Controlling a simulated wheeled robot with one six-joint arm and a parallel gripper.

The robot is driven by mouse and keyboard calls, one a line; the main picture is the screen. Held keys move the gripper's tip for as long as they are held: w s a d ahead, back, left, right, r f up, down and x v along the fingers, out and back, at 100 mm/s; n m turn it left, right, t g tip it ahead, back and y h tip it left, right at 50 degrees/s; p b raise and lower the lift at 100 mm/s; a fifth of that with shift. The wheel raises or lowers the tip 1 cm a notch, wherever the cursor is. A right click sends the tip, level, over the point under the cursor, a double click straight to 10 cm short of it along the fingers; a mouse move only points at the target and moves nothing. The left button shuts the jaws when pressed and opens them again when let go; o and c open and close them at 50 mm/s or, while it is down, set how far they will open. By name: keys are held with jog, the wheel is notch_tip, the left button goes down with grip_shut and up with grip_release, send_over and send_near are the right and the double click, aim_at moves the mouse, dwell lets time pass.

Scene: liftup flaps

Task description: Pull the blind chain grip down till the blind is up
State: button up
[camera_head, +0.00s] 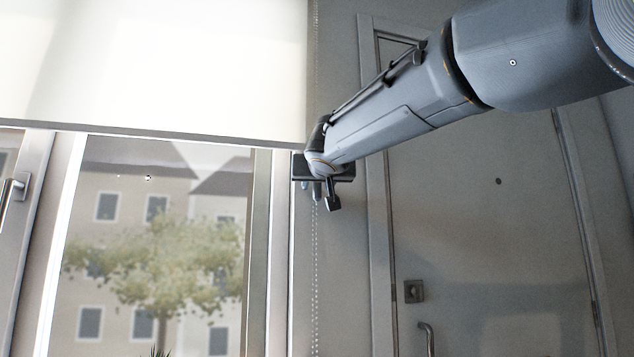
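The pale roller blind (160,65) covers the upper part of the window in the head view, its bottom bar sloping slightly down to the right. The beaded chain (316,260) hangs beside the window's right edge, and part of it also shows above my arm. My gripper (322,192) is at the chain, just below the blind's bottom bar, with its fingers pointing down. The chain passes at or behind the fingers. A small grey piece shows between them, but I cannot tell whether it is the chain grip or whether the fingers are closed on it.
The window pane (150,240) below the blind shows buildings and a tree outside. A window handle (14,190) is at the far left. A grey door (490,230) with a lever handle (428,338) stands at the right, behind my arm.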

jog(key=shift+w, duration=0.55)
grip_shut()
jog(key=shift+f, duration=0.1)
